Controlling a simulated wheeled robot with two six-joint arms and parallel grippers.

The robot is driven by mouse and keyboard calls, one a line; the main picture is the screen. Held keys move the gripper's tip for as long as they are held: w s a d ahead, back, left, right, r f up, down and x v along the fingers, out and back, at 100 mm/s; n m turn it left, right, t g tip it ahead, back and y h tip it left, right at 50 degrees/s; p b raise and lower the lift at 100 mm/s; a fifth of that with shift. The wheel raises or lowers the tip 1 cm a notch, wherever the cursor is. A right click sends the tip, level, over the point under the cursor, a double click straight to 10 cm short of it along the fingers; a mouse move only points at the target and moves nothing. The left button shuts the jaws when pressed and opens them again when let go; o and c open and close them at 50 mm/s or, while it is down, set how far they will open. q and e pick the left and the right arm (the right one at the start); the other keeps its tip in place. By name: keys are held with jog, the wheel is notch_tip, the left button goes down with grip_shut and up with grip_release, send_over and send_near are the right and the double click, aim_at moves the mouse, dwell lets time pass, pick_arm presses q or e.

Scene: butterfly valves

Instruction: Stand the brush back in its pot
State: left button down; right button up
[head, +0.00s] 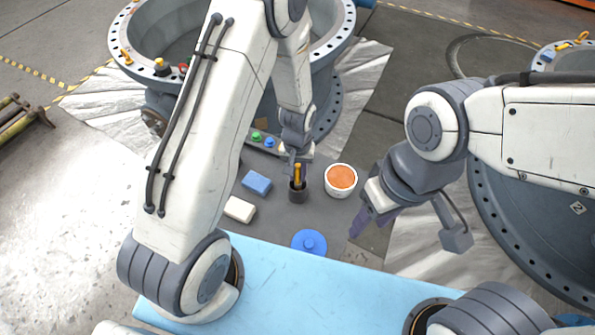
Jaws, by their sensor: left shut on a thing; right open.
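The brush (297,172) shows as an upright yellow-orange handle. I cannot tell whether the brush touches the pot's bottom. The fingers are small in the picture and partly hide the handle. My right gripper (368,215) is open and empty, to the right of the pot and apart from it.
A blue block (257,183), a cream block (239,209) and a blue round lid (309,242) lie nearby. A strip with coloured knobs (270,143) lies behind. Large valve rings (335,50) stand at the back.

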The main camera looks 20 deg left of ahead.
pick_arm(q)
jog(key=shift+f, duration=0.3)
jog(key=c, duration=0.6)
grip_release()
jog(key=shift+r, duration=0.15)
notch_tip(320, 180, up, 10)
jog(key=shift+r, duration=0.15)
dwell(0.5)
